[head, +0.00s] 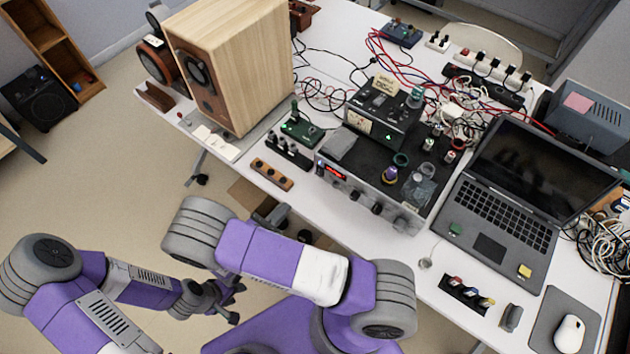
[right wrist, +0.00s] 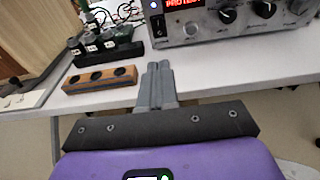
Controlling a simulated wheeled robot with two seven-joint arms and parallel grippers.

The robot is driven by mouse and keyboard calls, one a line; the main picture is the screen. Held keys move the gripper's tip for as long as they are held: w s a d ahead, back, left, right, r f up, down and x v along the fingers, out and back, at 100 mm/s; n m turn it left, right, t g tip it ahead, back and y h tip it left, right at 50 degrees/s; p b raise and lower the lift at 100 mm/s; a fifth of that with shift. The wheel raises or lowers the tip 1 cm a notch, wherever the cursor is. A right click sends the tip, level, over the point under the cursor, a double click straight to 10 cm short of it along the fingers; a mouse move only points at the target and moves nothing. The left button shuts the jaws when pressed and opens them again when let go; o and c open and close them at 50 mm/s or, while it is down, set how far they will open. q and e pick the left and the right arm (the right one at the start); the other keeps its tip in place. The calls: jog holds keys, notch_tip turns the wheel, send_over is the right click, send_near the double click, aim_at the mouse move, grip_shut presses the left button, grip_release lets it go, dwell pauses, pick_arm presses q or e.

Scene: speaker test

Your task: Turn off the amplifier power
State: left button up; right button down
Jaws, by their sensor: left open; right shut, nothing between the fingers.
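The amplifier (head: 385,180) is a dark box on the white table, with a red display and knobs along its silver front. In the right wrist view its front panel (right wrist: 225,22) is at the top, with a blue light, a red display cut by the picture edge, and dark knobs. My right gripper (right wrist: 158,70) is shut and empty, its fingers pointing at the left part of that front, apparently still short of it. In the head view my right arm largely hides it. My left gripper (head: 228,302) is open and empty, low in front of the table, away from the amplifier.
A wooden block with holes (head: 272,174) and a dark rack of small items (head: 289,153) lie left of the amplifier. A large wooden speaker (head: 240,65) stands behind them. A laptop (head: 500,200) is close on the right. Cables (head: 465,120) crowd the back.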

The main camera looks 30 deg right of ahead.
aim_at(319, 175)
jog(key=b+x, duration=0.1)
jog(key=x, duration=1.3)
jog(key=shift+d, duration=0.15)
pick_arm(q)
jog(key=shift+f, duration=0.7)
